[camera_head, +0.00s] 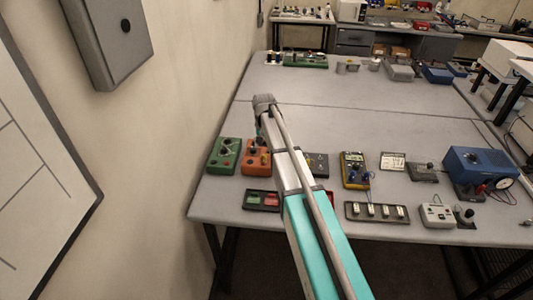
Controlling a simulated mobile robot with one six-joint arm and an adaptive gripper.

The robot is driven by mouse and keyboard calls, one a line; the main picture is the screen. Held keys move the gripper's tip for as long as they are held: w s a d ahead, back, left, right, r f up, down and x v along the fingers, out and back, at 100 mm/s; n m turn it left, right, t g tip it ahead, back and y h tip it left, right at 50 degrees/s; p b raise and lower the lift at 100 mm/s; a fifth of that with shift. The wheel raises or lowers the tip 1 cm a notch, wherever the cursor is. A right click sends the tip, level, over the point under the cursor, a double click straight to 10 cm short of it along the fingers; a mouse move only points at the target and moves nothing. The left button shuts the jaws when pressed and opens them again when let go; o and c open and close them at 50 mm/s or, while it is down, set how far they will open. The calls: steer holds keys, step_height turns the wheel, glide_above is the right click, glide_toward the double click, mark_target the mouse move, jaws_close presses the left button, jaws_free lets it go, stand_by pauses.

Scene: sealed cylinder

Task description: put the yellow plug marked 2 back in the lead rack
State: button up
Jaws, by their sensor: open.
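I cannot make out a yellow plug marked 2. A yellow meter (353,170) stands right of my arm, with dark leads at its lower part; any plug there is too small to read. A long dark strip (377,212) with several pale pieces in a row lies near the table's front edge; I cannot tell if it is the lead rack. My arm reaches from the bottom over the table, its far joint above the orange box (257,157). My gripper's fingers are not distinguishable; the arm hides that spot.
A green box (223,156) stands left of the orange one. A dark tray (262,200) with red and green parts lies in front. A blue machine (481,166) with a dial and a grey box (437,215) stand right. The table's middle (370,122) is clear. A wall borders the left.

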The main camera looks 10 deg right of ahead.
mark_target(264, 155)
steer(key=shift+w+r, duration=0.15)
steer(key=shift+w, duration=0.25)
step_height(264, 155, down, 9)
steer(key=b, duration=0.9)
steer(key=shift+c, duration=0.2)
stand_by(1.4)
jaws_close()
steer(key=shift+r, duration=0.1)
steer(key=shift+r+p, duration=0.85)
steer(key=shift+p, duration=0.1)
steer(key=shift+r+p, duration=0.35)
